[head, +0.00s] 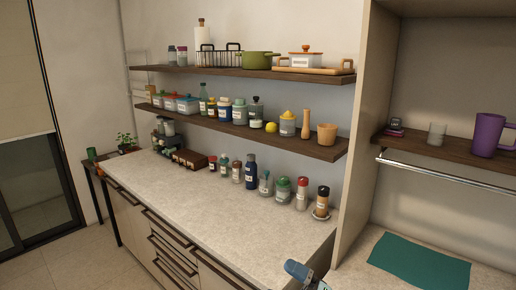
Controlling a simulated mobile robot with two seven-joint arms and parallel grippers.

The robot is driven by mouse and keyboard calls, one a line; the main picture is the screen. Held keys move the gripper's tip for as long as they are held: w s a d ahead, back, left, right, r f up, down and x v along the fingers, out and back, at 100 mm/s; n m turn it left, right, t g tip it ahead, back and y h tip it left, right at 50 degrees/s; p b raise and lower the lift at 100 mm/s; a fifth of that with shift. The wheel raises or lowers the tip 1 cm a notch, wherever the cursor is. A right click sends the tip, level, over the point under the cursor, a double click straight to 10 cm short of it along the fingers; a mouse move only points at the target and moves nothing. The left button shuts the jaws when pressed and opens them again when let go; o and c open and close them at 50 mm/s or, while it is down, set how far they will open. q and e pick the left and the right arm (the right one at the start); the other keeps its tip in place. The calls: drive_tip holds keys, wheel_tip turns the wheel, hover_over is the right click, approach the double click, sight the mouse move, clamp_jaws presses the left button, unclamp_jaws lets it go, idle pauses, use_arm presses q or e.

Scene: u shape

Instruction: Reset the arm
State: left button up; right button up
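A small blue and dark grey piece, which looks like a part of one of my arms (303,272), shows at the bottom edge of the head view, right of the middle. It is in front of the near end of the counter, and the rest of it is cut off by the frame. I cannot tell which arm it belongs to. No gripper fingers show, so neither gripper is in view.
A pale stone counter (200,207) carries a row of bottles and jars along the wall; its front is clear. Two loaded wooden shelves (240,72) hang above. At right, a teal mat (418,262) lies below a shelf with a purple mug (487,134). Open floor lies at left.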

drive_tip(key=s+d+f+m+h, duration=0.5)
drive_tip(key=s+f+m, duration=0.2)
drive_tip(key=f+m, duration=0.1)
drive_tip(key=s+d+f+m+h, duration=0.5)
drive_tip(key=s+f+m, duration=0.3)
drive_tip(key=f, duration=0.2)
drive_tip(key=s+d+f+m+h, duration=0.4)
drive_tip(key=s+f+m+h, duration=0.3)
drive_tip(key=s+f+m, duration=0.1)
wheel_tip(320, 180, down, 2)
drive_tip(key=shift+d+f+m, duration=0.1)
drive_tip(key=shift+d+m, duration=0.3)
drive_tip(key=shift+m, duration=0.2)
